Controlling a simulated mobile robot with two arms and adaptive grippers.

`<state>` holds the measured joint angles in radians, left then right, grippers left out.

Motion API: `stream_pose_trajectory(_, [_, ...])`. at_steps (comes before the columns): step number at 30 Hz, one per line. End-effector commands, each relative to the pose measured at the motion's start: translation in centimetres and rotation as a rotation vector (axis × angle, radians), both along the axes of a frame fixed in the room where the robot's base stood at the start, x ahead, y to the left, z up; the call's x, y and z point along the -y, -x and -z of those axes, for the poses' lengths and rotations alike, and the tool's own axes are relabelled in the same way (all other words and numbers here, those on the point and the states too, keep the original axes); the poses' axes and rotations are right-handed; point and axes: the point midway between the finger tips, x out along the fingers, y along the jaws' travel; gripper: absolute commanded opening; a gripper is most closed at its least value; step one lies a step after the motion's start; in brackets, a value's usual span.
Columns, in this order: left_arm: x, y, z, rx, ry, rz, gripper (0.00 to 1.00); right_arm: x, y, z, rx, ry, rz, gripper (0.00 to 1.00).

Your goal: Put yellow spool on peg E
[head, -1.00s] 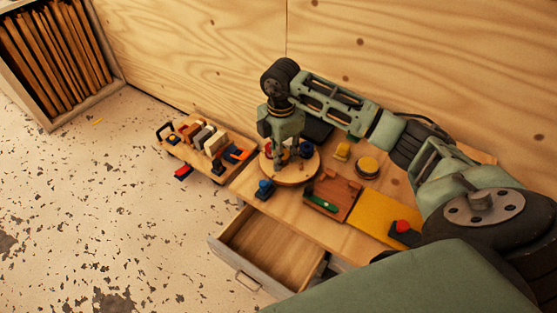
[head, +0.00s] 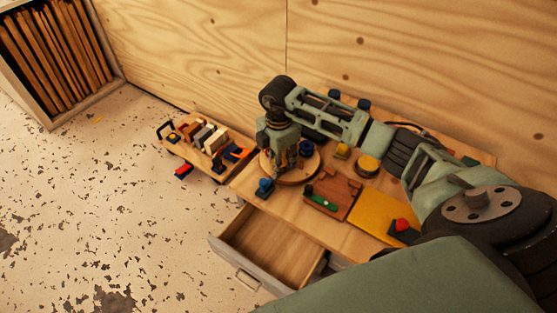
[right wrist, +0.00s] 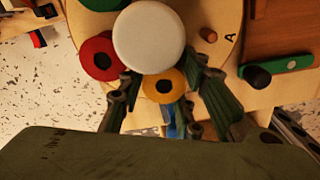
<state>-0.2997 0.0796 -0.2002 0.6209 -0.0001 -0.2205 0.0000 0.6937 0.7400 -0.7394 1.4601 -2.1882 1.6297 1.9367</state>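The yellow spool (right wrist: 164,86) sits at the edge of the round wooden board (right wrist: 232,16) in the right wrist view. My right gripper (right wrist: 163,82) is open, with its fingers on either side of the yellow spool and a gap showing at each side. In the head view the right gripper (head: 286,163) is low over the round board (head: 289,179) and hides the yellow spool. A bare peg (right wrist: 206,34) stands by the letter A. I cannot make out a letter E. My left gripper is not in view.
A large white disc (right wrist: 148,37), a red spool (right wrist: 99,58) and a green one (right wrist: 104,3) crowd the yellow spool. An open drawer (head: 270,247) juts out below. A rack (head: 205,150) stands left.

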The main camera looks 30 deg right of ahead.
Motion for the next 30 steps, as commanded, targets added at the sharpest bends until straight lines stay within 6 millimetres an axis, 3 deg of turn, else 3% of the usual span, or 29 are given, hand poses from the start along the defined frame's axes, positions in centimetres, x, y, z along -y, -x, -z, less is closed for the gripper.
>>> stream_pose_trajectory(11, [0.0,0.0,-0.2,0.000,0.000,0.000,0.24,0.0,0.0,-0.7,0.001,0.000,0.000,0.34])
stream_pose_trajectory(14, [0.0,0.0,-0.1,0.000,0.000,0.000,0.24,0.1,-0.1,-2.0,0.004,0.001,0.002,0.34])
stream_pose_trajectory(24, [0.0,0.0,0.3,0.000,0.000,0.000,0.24,0.0,-0.1,-9.2,0.004,0.000,0.000,0.34])
stream_pose_trajectory(30, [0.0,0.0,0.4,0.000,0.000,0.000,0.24,0.0,-0.1,-11.7,0.002,0.000,0.001,0.34])
